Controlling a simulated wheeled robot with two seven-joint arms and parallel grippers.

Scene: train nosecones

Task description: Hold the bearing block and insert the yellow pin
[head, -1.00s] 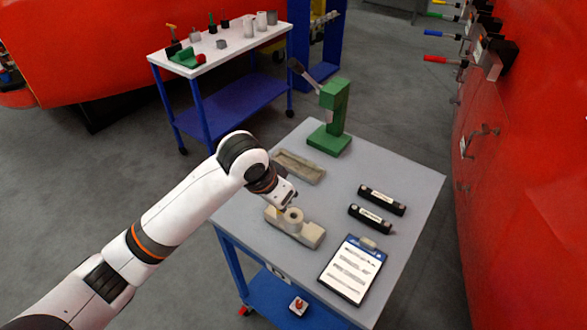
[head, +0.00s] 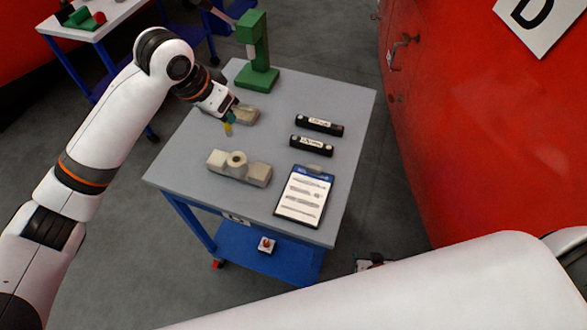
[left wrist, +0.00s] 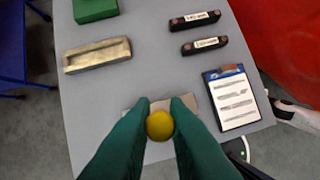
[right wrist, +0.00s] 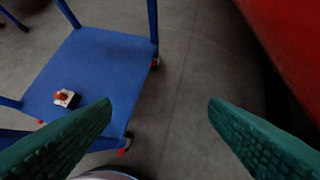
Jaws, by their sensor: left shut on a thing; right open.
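The yellow pin (head: 228,129) hangs below my left gripper (head: 231,115), above the table. In the left wrist view its round yellow end (left wrist: 160,125) is pinched between the green fingers of the left gripper (left wrist: 160,103). The bearing block (head: 259,175), pale beige with a round holed boss, sits on the table nearer the front, apart from the pin in the head view. In the left wrist view the fingers mostly hide the block (left wrist: 133,112). My right gripper (right wrist: 159,104) is open and empty, its fingers wide apart, with the floor and a blue lower shelf beyond.
A beige tray (left wrist: 97,55) lies behind the block. A green press (head: 257,78) stands at the table's back. Two black labelled bars (head: 319,126) (head: 311,146) and a clipboard (head: 304,195) lie to the right. A red-buttoned box (right wrist: 66,98) sits on the blue shelf (right wrist: 103,62).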

